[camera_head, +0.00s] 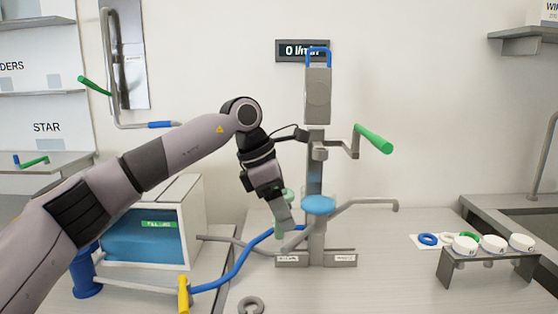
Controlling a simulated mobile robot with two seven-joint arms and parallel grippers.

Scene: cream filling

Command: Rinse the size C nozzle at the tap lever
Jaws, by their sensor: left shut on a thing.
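My left gripper (284,222) reaches in from the left and points down in front of the grey central stand (315,165). It is shut on a small pale green piece (287,194), mostly hidden by the fingers, so I cannot tell whether it is a nozzle. A rack (446,268) at the right holds white nozzles with letters on top (465,246), too small to read surely. A steel tap pipe (548,155) rises at the right edge by the sink (487,213); no tap lever is clear there. My right gripper is not in view.
The stand carries a blue disc (319,205), a green-handled crank (373,139) and a "0 l/min" display (293,50). A blue hose (240,262) crosses the counter to a yellow valve (183,292). A grey ring (251,305) lies in front.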

